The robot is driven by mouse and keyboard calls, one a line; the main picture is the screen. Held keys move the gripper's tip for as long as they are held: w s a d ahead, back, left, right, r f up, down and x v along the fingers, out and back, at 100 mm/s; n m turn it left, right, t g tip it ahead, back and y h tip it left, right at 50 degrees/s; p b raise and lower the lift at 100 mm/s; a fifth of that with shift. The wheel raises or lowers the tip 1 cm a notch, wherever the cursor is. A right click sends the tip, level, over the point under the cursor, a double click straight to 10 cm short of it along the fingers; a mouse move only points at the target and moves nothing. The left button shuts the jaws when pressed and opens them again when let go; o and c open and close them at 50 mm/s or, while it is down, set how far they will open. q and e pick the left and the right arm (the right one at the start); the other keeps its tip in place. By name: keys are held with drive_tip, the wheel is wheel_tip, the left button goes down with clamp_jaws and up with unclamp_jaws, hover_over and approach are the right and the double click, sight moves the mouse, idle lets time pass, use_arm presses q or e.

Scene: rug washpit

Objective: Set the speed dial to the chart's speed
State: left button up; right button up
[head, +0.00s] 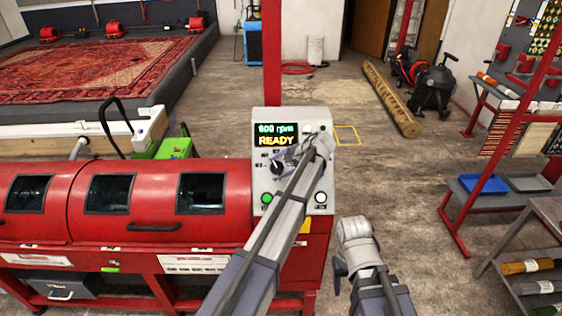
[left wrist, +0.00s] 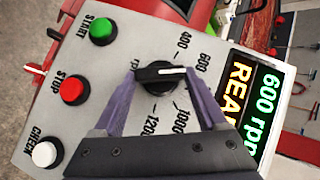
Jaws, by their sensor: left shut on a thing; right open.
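The speed dial (left wrist: 160,77) is a black knob on the grey control panel (left wrist: 108,62). Its white pointer line points about at the 600 mark; 400, 1000 and 1200 are also legible. The display (left wrist: 257,100) reads 600 rpm, and READY shows below that on the display in the head view (head: 276,134). My left gripper (left wrist: 161,76) has its purple fingers on either side of the dial, shut on it. In the head view it reaches across the panel to the dial (head: 277,167). My right gripper (head: 353,228) is empty, right of the panel. I cannot make out a speed chart.
Green start (left wrist: 102,31), red stop (left wrist: 72,90) and white check (left wrist: 46,153) buttons line the panel beside the dial. The red machine (head: 155,205) extends left. A shelf rack (head: 535,215) stands at the right. The floor behind the panel is mostly clear.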

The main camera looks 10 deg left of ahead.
use_arm(q)
drive_tip(key=shift+a+r+n+g+h+p, duration=0.15)
drive_tip(key=shift+n+g+h+p, duration=0.15)
drive_tip(key=shift+n+h+p, duration=0.65)
drive_tip(key=shift+n, duration=0.25)
drive_tip(key=o, duration=1.3)
drive_tip(key=p+v, duration=0.6)
drive_tip(key=v, duration=0.1)
drive_tip(key=shift+d+r, duration=0.25)
drive_tip(key=shift+d, duration=0.1)
